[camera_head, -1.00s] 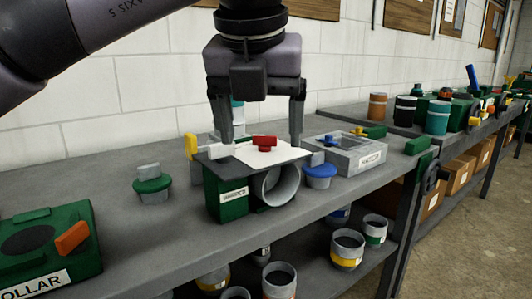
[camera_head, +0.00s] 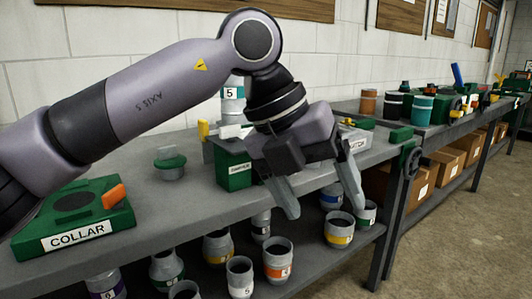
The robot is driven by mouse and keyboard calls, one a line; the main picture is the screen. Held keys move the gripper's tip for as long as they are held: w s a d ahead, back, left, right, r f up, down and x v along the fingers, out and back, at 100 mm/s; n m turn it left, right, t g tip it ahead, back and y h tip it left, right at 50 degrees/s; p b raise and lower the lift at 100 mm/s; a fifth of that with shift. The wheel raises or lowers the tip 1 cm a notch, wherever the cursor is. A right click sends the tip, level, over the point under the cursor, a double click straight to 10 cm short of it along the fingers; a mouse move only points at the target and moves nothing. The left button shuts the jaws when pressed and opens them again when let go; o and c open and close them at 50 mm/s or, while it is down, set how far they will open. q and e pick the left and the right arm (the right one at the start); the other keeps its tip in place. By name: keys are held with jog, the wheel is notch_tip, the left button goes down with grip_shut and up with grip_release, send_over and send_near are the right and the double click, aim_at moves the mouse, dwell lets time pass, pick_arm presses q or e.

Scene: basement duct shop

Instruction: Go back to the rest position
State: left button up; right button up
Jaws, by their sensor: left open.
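My left gripper (camera_head: 325,200) is open and empty, with its two grey fingers apart and pointing down, in front of the workbench's front edge. Its arm comes in from the left across the picture. The green box fixture with a white label (camera_head: 234,174) stands on the bench (camera_head: 145,205) just left of and behind the gripper. The fixture's right part and whatever lies on its top are mostly hidden by the gripper and wrist. My right gripper is not in view.
A green COLLAR box (camera_head: 75,218) with an orange handle sits at the bench's left. A green-lidded plug (camera_head: 170,162) stands nearer the fixture. Several ducts, one yellow-banded (camera_head: 340,231), stand on the shelf below. The floor (camera_head: 450,225) at right is clear.

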pick_arm(q)
jog(key=s+d+f+m+g+h, duration=0.1)
jog(key=s+d+f+g+h, duration=0.2)
jog(key=s+d+g+h, duration=0.3)
jog(key=w+a+f+n+t+h, duration=0.4)
jog(key=w+a+n+t+h, duration=0.4)
jog(key=n+t+h, duration=0.85)
jog(key=w+a+f+n+t+y, duration=0.3)
jog(key=a+f+n+t+y, duration=0.55)
jog(key=f+n+y, duration=0.6)
jog(key=s+a+f+n+g+y, duration=0.45)
jog(key=s+a+f, duration=0.4)
jog(key=f, duration=0.35)
jog(key=s+a+f+n+g+y, duration=0.45)
jog(key=s+a+f+y, duration=0.2)
jog(key=s+f, duration=0.5)
notch_tip(320, 180, up, 14)
jog(key=w+a+m+p, duration=0.1)
jog(key=p, duration=1.5)
jog(key=shift+w+f+p, duration=0.25)
jog(key=shift+w+p, duration=0.05)
jog(key=shift+p, duration=0.1)
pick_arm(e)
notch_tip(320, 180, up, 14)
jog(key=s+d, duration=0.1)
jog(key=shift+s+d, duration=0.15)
